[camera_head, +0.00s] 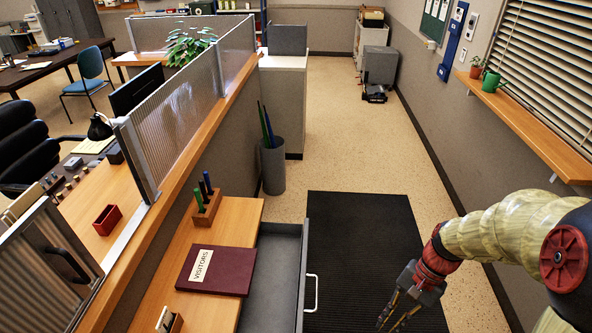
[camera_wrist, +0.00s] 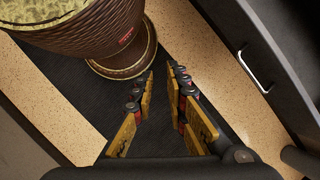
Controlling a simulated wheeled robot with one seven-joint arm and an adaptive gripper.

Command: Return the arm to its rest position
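My arm comes in from the right edge of the head view, with pale patterned links and a red wrist section. My gripper (camera_head: 392,322) points down above the black floor mat, to the right of the open drawer. In the wrist view, the two yellow-and-black fingers of my gripper (camera_wrist: 161,72) stand apart with nothing between them. The dark mat lies below them. No held object shows in either view.
The grey drawer (camera_head: 274,275) under the wooden counter stands pulled out, its handle (camera_wrist: 256,70) near my gripper's side. A maroon visitors book (camera_head: 217,270) and a pen holder (camera_head: 207,207) are on the counter. The window shelf (camera_head: 530,125) is at right.

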